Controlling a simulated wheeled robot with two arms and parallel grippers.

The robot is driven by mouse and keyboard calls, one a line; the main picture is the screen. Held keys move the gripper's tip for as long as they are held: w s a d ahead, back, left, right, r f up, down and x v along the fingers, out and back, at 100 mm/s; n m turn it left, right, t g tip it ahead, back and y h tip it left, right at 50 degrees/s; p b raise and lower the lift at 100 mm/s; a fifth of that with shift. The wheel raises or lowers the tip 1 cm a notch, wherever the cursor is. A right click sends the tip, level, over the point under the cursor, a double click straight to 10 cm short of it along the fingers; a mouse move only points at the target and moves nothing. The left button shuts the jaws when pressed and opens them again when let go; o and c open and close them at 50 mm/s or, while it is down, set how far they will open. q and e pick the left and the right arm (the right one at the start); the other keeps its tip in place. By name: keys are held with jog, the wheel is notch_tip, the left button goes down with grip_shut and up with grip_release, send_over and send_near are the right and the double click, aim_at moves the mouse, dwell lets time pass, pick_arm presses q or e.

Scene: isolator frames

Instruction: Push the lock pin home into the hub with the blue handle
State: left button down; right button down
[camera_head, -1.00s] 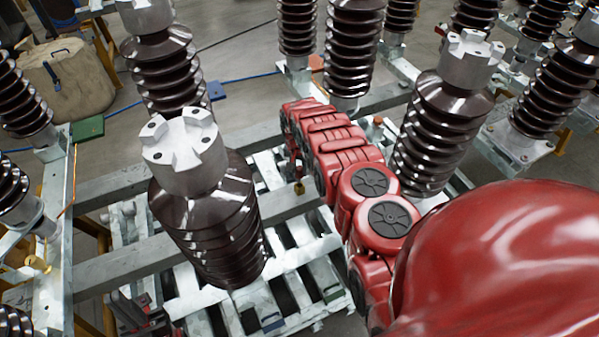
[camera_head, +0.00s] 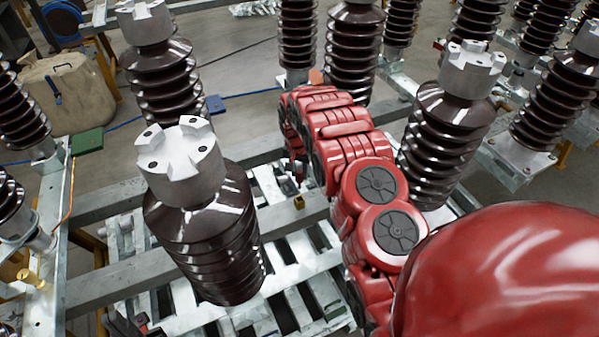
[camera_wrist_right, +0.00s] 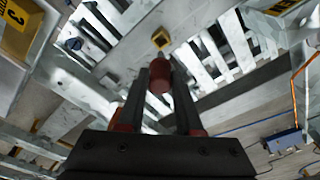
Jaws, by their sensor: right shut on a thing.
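My right gripper (camera_head: 294,176) reaches down past the front insulator at the end of the red arm. In the right wrist view its two dark fingers (camera_wrist_right: 160,95) are shut on a red cylindrical piece (camera_wrist_right: 158,76), which I take to be the lock pin. Just beyond its end is a small yellow block (camera_wrist_right: 160,38) with a dark centre; a yellow block (camera_head: 299,202) also shows below the gripper in the head view. I cannot tell whether pin and block touch. My left gripper (camera_head: 134,325) is partly cut off at the bottom edge.
A brown insulator with a metal cap (camera_head: 182,165) stands left of the right gripper. Another insulator (camera_head: 445,130) stands right of the arm. Grey beams (camera_head: 120,278) and a slatted metal frame (camera_head: 290,245) lie below. A yellow numbered box (camera_wrist_right: 18,25) is at upper left of the wrist view.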

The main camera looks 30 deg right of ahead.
jog(key=shift+r+p, duration=0.5)
jog(key=shift+r, duration=2.55)
jog(key=shift+w, duration=0.1)
